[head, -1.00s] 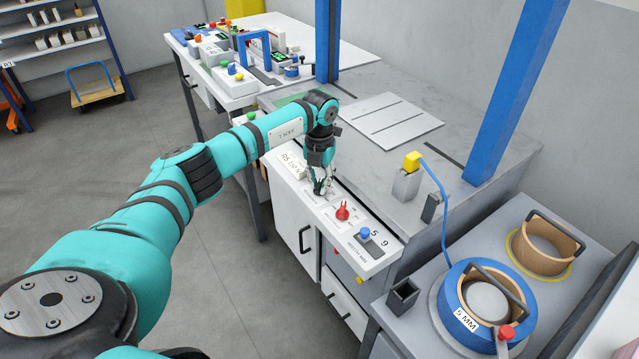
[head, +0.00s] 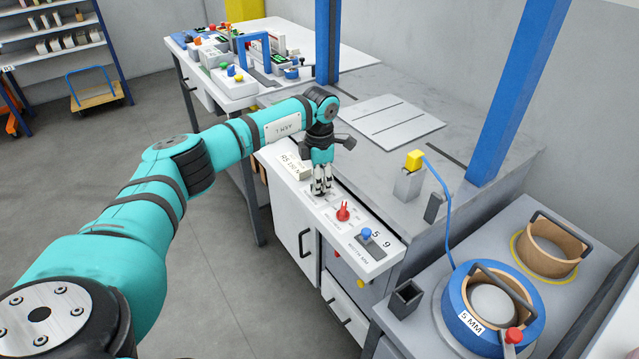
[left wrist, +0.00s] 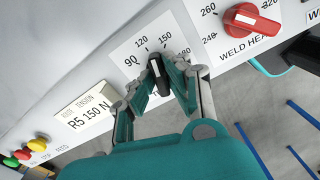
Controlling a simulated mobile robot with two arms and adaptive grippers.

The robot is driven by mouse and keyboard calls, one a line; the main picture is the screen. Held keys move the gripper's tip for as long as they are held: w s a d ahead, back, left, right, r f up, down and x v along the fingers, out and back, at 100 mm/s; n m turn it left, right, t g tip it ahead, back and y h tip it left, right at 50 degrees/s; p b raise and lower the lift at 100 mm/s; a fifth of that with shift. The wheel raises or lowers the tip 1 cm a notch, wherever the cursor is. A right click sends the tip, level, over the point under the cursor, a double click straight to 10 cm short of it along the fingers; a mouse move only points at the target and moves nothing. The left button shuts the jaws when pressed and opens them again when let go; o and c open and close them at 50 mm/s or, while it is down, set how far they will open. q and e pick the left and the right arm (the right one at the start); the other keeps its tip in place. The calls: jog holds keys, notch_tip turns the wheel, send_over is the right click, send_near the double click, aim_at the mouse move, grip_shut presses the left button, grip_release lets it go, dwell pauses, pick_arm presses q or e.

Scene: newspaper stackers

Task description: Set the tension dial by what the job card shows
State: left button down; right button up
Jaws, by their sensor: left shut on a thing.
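The tension dial has a black knob (left wrist: 158,76) with a white mark, on a white scale plate (left wrist: 127,62) reading 90, 120 and 150. Its mark points up, roughly between 120 and 150. My left gripper (left wrist: 160,82) is shut on the knob, one finger on each side; in the head view the gripper (head: 321,188) hides the dial. The job card (left wrist: 88,111) beside the dial reads "R5 150 N"; it also shows in the head view (head: 296,167). My right gripper is in neither view.
A red weld heat knob (left wrist: 251,20) sits close beside the dial, and shows in the head view (head: 343,212). Beyond it is a blue width knob (head: 366,234). Small coloured buttons (left wrist: 25,153) lie on the other side. Two ring-shaped coils (head: 490,305) stand at the right.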

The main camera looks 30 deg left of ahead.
pick_arm(q)
jog(key=m, duration=0.5)
jog(key=shift+w+r+b, duration=0.1)
jog(key=shift+b, duration=0.3)
jog(key=shift+m, duration=0.4)
jog(key=c, duration=1.3)
grip_release()
jog(key=shift+c, duration=0.2)
notch_tip(320, 180, up, 12)
